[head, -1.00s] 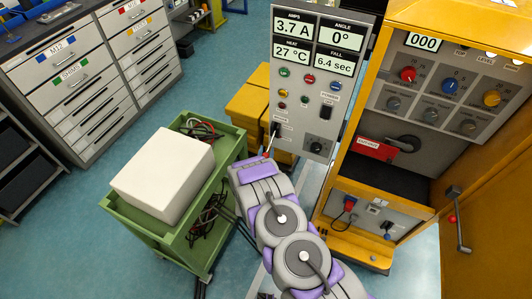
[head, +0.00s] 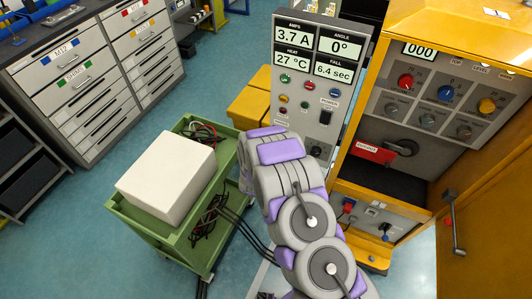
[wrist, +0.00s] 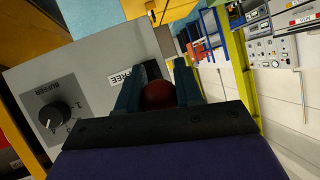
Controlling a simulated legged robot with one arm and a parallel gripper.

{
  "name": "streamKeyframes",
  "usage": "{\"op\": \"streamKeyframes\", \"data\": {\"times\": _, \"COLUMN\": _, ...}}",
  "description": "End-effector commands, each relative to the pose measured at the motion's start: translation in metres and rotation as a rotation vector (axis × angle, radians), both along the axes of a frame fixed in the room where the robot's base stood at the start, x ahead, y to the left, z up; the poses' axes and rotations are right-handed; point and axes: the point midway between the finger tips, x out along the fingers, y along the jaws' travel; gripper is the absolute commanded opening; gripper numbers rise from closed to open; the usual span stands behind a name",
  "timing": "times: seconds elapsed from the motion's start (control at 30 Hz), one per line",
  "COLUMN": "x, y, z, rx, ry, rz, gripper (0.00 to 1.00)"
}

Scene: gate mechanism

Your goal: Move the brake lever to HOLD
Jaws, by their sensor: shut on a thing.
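The brake lever's red ball knob (wrist: 159,95) shows in the wrist view between the two fingers of my gripper (wrist: 157,82), which is shut on it. A white label reading FREE (wrist: 130,80) is on the grey panel beside the left finger. The lever's shaft is hidden, and no HOLD label can be read. In the head view, my arm covers the lower part of the grey control panel (head: 318,92), so the lever and my gripper are hidden there.
A BUFFER dial (wrist: 48,117) is on the panel in the wrist view. A green cart (head: 150,231) with a white box (head: 168,178) stands left of my arm. A yellow cabinet (head: 432,25) with knobs and a red-labelled handle stands to the right.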

Motion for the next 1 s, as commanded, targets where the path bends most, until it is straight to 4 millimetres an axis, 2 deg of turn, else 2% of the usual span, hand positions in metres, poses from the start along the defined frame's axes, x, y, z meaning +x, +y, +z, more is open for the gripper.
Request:
{"op": "streamKeyframes", "data": {"times": 0.03, "x": 0.003, "y": 0.001, "z": 0.013, "rx": 0.019, "ry": 0.031, "rz": 0.000, "gripper": 0.00}}
{"op": "streamKeyframes", "data": {"times": 0.3, "x": 0.004, "y": 0.001, "z": 0.036, "rx": 0.099, "ry": 0.256, "rz": -0.001, "gripper": 0.00}}
{"op": "streamKeyframes", "data": {"times": 0.63, "x": 0.009, "y": -0.001, "z": 0.052, "rx": 0.163, "ry": 0.437, "rz": -0.001, "gripper": 0.00}}
{"op": "streamKeyframes", "data": {"times": 1.0, "x": 0.011, "y": -0.002, "z": 0.056, "rx": 0.196, "ry": 0.534, "rz": 0.000, "gripper": 0.00}}
